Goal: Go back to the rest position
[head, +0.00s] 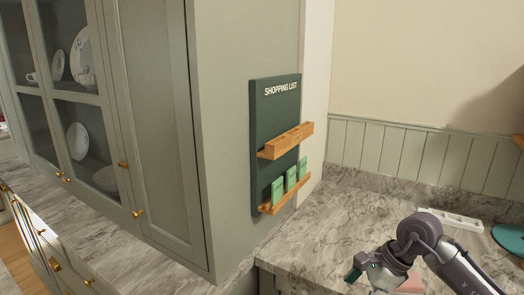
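One of my arms comes in from the lower right in the head view, so I take it for my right arm. It bends at a dark joint, and its small dark end, my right gripper (356,267), points down and left over the grey marbled countertop (320,239). The gripper is small and seen at an angle, so I cannot tell whether it is open or shut. I see nothing clearly held in it. My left gripper is not in view.
A dark green "Shopping List" board (270,120) with wooden ledges and several green cards hangs on the cabinet side. A white tray (455,217), a teal round thing (510,238) and a pinkish thing (411,284) lie on the counter. Glass-door cabinets (75,100) stand left.

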